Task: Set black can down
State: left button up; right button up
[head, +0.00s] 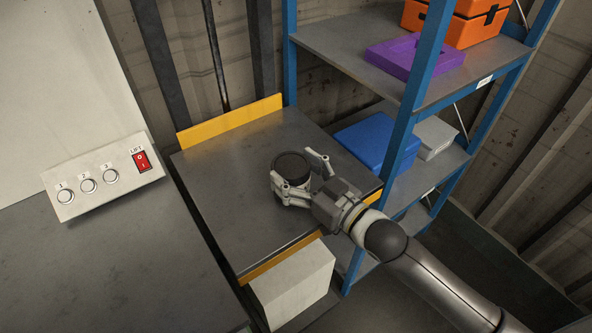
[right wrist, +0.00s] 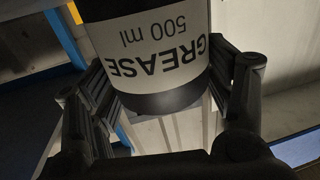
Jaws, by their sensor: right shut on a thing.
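The black can (head: 291,166) is over the grey metal surface (head: 225,178) with the yellow edges; its dark top faces the head camera. My right gripper (head: 298,177) comes from the lower right and is shut on the can, one finger on each side. In the right wrist view the can (right wrist: 155,50) has a white label reading "GREASE 500 ml", upside down in the picture. I cannot tell whether the can's base touches the surface. My left gripper is not in view.
A blue-framed shelf (head: 400,125) stands close on the right, with a blue box (head: 365,141), a purple case (head: 415,57) and an orange case (head: 460,22). A lift control box (head: 103,177) is at left. A pale box (head: 292,285) sits below the front edge. The surface's left part is clear.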

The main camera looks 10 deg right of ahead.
jog(key=o, duration=1.4)
jog(key=shift+f, duration=0.15)
jog(key=b+v, duration=0.1)
jog(key=v, duration=1.1)
